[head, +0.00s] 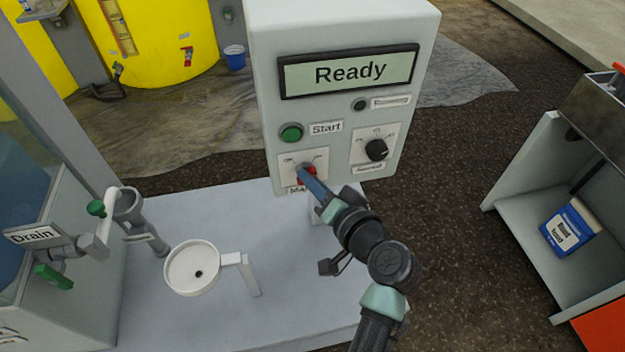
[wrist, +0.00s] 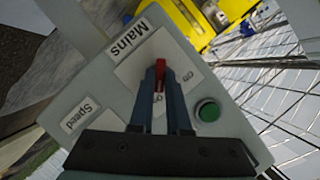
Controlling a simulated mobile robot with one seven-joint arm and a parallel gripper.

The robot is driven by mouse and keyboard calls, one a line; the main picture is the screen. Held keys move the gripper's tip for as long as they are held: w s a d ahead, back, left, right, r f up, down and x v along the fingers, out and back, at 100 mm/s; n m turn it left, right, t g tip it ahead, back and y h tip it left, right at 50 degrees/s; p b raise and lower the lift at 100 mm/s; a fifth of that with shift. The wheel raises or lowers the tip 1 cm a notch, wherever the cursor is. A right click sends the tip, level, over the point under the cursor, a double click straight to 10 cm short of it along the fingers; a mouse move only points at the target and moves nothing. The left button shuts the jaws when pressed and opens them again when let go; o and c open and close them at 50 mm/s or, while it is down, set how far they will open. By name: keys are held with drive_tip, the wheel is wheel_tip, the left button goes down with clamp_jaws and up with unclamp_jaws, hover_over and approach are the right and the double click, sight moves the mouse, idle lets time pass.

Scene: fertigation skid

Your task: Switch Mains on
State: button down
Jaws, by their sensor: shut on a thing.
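The Mains switch is a red handle (head: 307,174) on a white plate low on the left of the control box (head: 350,235). In the wrist view the red handle (wrist: 160,68) sits between the tips of my gripper (wrist: 160,76), beside the label "Mains". My gripper (head: 308,177) is shut on the red handle in the head view too. The plate carries position marks, too small or covered to read surely. The box display (head: 348,71) reads "Ready". My fingers partly hide the switch and its label.
A green Start button (head: 291,133) sits just above the switch, and a black knob (head: 376,150) to its right. A white funnel cup (head: 193,268) and a green-handled Drain valve (head: 97,208) stand at left. An open cabinet (head: 525,165) is at right.

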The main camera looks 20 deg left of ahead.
drive_tip(key=c, duration=0.9)
unclamp_jaws()
drive_tip(key=v, duration=1.3)
